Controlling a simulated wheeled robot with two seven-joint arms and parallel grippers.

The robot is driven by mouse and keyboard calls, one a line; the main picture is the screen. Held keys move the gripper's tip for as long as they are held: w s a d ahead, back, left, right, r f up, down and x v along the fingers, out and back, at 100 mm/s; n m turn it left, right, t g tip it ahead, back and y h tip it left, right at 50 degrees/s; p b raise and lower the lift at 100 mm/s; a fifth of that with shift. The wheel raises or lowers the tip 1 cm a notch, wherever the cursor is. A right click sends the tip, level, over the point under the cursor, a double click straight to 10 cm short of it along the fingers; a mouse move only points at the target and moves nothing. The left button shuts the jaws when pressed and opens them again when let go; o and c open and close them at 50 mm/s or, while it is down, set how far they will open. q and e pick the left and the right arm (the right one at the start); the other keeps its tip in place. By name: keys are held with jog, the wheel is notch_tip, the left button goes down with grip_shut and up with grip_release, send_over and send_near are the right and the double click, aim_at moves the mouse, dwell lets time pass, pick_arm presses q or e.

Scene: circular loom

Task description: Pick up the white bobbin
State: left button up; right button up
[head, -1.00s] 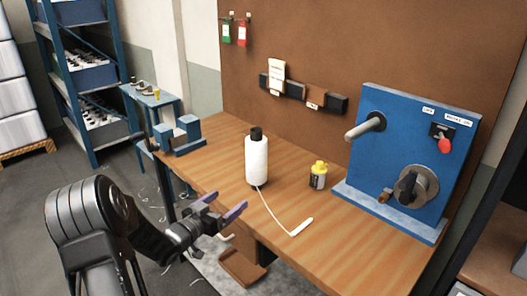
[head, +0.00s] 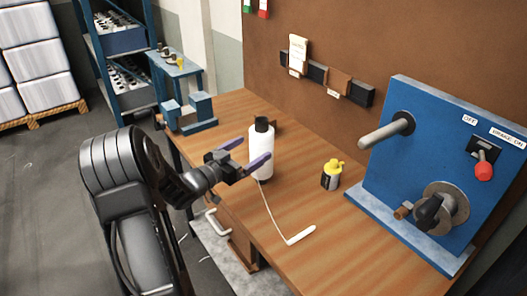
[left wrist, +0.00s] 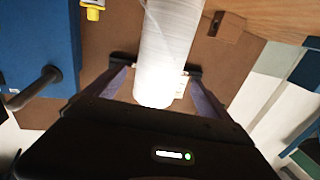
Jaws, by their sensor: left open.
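The white bobbin (head: 263,166) stands upright on the wooden workbench, with a black top and a white thread running from its base to a small white piece (head: 301,234) on the bench. In the left wrist view the bobbin (left wrist: 165,50) lies between the two spread fingers of the gripper (left wrist: 164,82). I cannot tell whether either finger touches it. My right gripper is not in view.
A blue machine panel (head: 430,150) with a rod and knob stands at the bench's right. A blue stand (head: 189,114) sits at the bench's far left end. The bench front (head: 330,265) is mostly clear.

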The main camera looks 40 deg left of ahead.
pick_arm(q)
jog(key=shift+w+d, duration=0.15)
jog(key=shift+w, duration=1.2)
jog(key=w, duration=0.5)
jog(key=shift+w+d+f, duration=0.1)
jog(key=shift+d+f, duration=0.05)
jog(key=shift+d, duration=0.15)
jog(key=c, duration=2)
